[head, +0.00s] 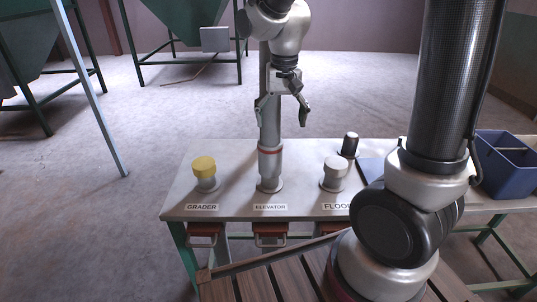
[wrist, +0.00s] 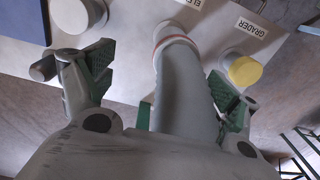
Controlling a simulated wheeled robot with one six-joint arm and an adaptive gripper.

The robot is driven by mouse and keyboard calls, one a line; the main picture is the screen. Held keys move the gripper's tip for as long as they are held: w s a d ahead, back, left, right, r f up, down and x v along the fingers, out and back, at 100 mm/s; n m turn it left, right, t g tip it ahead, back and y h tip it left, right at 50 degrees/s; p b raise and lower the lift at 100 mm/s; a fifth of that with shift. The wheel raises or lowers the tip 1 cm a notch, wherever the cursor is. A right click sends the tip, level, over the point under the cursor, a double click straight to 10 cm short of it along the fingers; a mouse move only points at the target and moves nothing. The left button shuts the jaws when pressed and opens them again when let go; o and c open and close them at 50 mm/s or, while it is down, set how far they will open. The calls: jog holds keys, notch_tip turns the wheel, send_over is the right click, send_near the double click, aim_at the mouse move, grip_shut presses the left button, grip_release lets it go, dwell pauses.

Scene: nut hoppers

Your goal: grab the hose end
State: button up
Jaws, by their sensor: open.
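The grey hose end (head: 270,132), with a red ring near its bottom, stands upright on the port marked ELEVATOR. Higher up, the hose passes behind my gripper and arm in the head view. My gripper (head: 281,110) is open above the red ring, its fingers pointing down. In the wrist view the hose (wrist: 184,85) lies between the two spread fingers of my gripper (wrist: 163,82), nearer the right finger. I see no clear contact between the green pads and the hose.
The yellow-capped GRADER port (head: 204,169) is left of the hose and the white-capped FLOOR port (head: 335,170) is right. A black peg (head: 350,144) and a blue bin (head: 506,160) are further right. Green hoppers (head: 185,18) stand behind, with open floor between.

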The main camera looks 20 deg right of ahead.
aim_at(270, 140)
jog(key=shift+w+a+f, duration=0.3)
jog(key=shift+a+f, duration=0.2)
jog(key=shift+f, duration=0.15)
jog(key=shift+w+a+f, duration=0.3)
jog(key=shift+a+f, duration=0.2)
jog(key=shift+f, duration=0.1)
jog(key=f, duration=0.7)
jog(key=shift+s+a+f, duration=0.1)
jog(key=shift+a+f, duration=0.25)
jog(key=c, duration=1.3)
